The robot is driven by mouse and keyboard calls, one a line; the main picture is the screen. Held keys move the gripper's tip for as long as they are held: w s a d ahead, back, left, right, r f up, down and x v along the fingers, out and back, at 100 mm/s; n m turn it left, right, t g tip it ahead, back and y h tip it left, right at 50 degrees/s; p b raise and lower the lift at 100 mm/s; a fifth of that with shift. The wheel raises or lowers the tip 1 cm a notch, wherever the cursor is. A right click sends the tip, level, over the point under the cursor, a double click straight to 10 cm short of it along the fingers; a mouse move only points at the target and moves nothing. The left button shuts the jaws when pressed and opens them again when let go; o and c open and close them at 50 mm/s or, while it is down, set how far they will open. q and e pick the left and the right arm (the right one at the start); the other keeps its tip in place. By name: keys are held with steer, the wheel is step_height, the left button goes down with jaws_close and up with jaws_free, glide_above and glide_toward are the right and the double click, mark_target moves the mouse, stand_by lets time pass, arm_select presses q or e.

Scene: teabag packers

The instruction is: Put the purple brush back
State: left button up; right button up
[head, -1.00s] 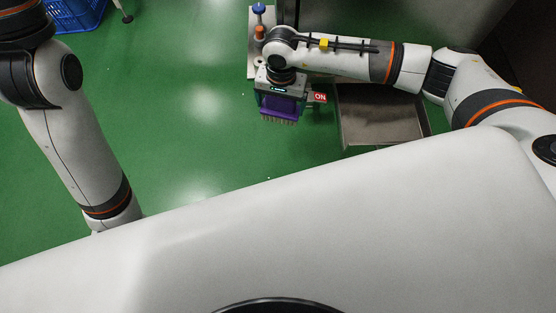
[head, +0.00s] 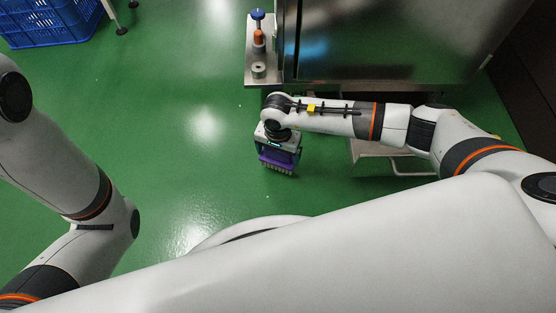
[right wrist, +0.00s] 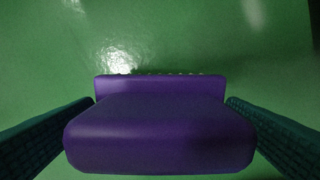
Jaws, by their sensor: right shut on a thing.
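The brush is clear of the shelf and machine. My left gripper is out of the picture; only my left arm shows.
A steel machine (head: 400,45) stands at the top right, with a small side shelf (head: 258,78) bearing a blue-topped, orange item (head: 258,32) and a small round part. A steel tray (head: 370,150) lies partly behind my right arm. A blue crate (head: 50,25) is at the top left. Green floor lies between.

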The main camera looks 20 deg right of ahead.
mark_target(278, 158)
step_height(278, 158, down, 3)
steer(key=shift+r+b, duration=0.1)
steer(key=shift+b, duration=0.65)
steer(key=shift+r, duration=0.1)
steer(key=o, duration=0.6)
steer(key=shift+f, duration=0.2)
